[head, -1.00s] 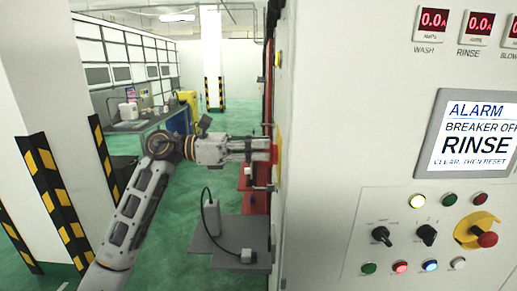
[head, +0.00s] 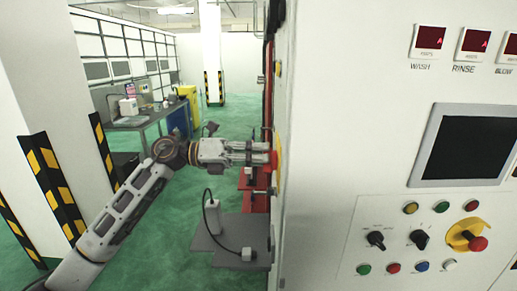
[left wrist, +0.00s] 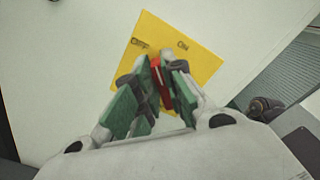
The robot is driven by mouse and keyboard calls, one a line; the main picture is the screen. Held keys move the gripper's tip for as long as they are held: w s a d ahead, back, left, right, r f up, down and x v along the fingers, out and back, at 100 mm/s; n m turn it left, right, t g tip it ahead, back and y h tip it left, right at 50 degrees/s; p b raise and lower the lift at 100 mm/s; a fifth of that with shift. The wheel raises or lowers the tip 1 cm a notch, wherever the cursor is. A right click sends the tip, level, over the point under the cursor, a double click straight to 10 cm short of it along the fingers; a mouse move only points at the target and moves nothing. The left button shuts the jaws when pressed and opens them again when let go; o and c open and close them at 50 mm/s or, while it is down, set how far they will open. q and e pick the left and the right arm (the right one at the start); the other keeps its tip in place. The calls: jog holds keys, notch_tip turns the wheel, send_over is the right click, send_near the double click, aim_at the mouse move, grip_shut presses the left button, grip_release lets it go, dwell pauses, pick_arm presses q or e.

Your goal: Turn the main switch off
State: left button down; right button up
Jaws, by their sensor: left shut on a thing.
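The main switch is a red handle (left wrist: 157,75) on a yellow plate (left wrist: 190,42) marked OFF and ON, on the side face of the white cabinet. In the left wrist view my left gripper (left wrist: 160,88) is shut on the red handle and hides most of it. In the head view the left gripper (head: 262,157) reaches the cabinet side from the left, and the plate (head: 278,157) shows only edge-on. The handle's exact angle is partly hidden by the fingers. My right gripper is in neither view.
A grey shelf (head: 232,250) juts out below my left gripper. A striped pillar (head: 50,180) stands at left. Green floor lies between.

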pick_arm(q)
jog(key=shift+w+f+n+p, duration=0.15)
jog(key=shift+n+p, duration=0.65)
jog(key=shift+n, duration=0.6)
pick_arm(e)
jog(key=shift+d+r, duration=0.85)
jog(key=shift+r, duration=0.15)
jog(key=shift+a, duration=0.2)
pick_arm(q)
jog(key=c, duration=1.7)
grip_release()
jog(key=shift+c, duration=0.2)
jog(key=shift+o, duration=1.2)
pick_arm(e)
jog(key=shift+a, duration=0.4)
pick_arm(q)
jog(key=a, duration=1.2)
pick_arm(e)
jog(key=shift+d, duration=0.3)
pick_arm(q)
jog(key=shift+w, duration=0.1)
